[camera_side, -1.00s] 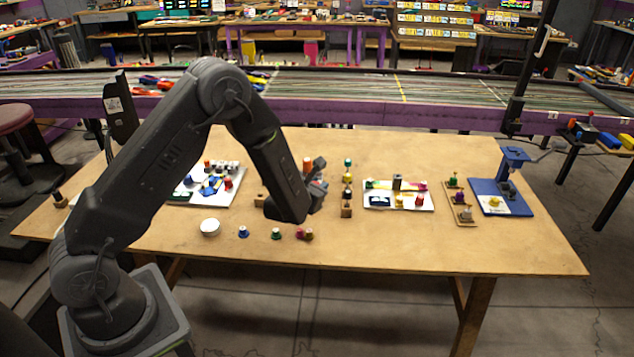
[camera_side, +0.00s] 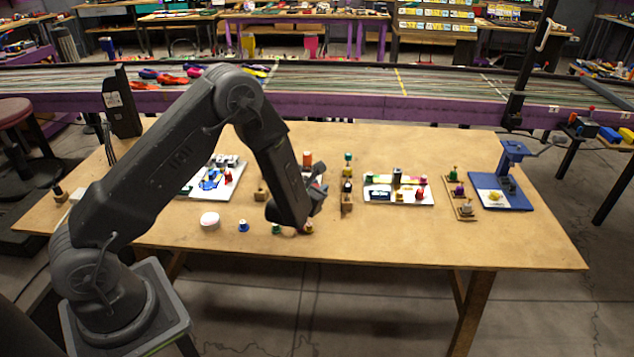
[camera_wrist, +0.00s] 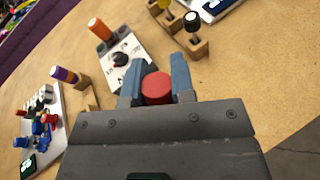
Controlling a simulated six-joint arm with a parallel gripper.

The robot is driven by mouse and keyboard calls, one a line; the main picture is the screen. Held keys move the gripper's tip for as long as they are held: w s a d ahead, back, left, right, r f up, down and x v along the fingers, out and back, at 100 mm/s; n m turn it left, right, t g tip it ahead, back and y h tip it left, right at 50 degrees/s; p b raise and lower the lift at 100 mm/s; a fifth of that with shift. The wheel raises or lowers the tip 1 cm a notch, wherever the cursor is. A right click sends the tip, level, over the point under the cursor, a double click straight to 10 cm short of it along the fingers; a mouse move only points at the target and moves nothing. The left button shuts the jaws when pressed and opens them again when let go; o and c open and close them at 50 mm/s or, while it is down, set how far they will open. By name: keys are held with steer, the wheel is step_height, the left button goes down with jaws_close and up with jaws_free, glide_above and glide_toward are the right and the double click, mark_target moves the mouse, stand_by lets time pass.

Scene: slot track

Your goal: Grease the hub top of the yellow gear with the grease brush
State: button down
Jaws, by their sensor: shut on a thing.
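My gripper (camera_side: 312,210) is low over the front middle of the table. In the wrist view its two blue-grey fingers (camera_wrist: 157,85) are shut on a red, round-topped piece (camera_wrist: 156,88), with a finger on each side. I cannot tell from its top whether this is the grease brush; its lower part is hidden. A small yellow part (camera_side: 494,196), possibly the yellow gear, sits on the white patch of the blue stand (camera_side: 516,205) at the right. Another small yellow piece (camera_side: 399,196) is on the middle white board. The gripper is well left of both.
Several wooden holders with coloured handles, one with a black handle (camera_wrist: 193,20), stand behind the gripper. The right front table is clear.

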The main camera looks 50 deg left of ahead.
step_height(320, 180, down, 3)
steer(key=shift+f, duration=0.15)
steer(key=shift+d+f, duration=0.1)
steer(key=shift+f, duration=0.25)
steer(key=shift+w+d+f, duration=0.2)
steer(key=shift+w+d, duration=0.15)
steer(key=shift+w, duration=0.05)
steer(key=shift+s+a+r, duration=0.2)
steer(key=shift+s+a, duration=0.2)
steer(key=shift+a, duration=0.05)
steer(key=shift+w+d, duration=0.25)
steer(key=shift+s+a+f, duration=0.1)
steer(key=shift+s+a, duration=0.1)
steer(key=shift+a+r, duration=0.1)
steer(key=shift+r, duration=0.1)
steer(key=shift+s+r, duration=0.1)
steer(key=shift+r, duration=3.7)
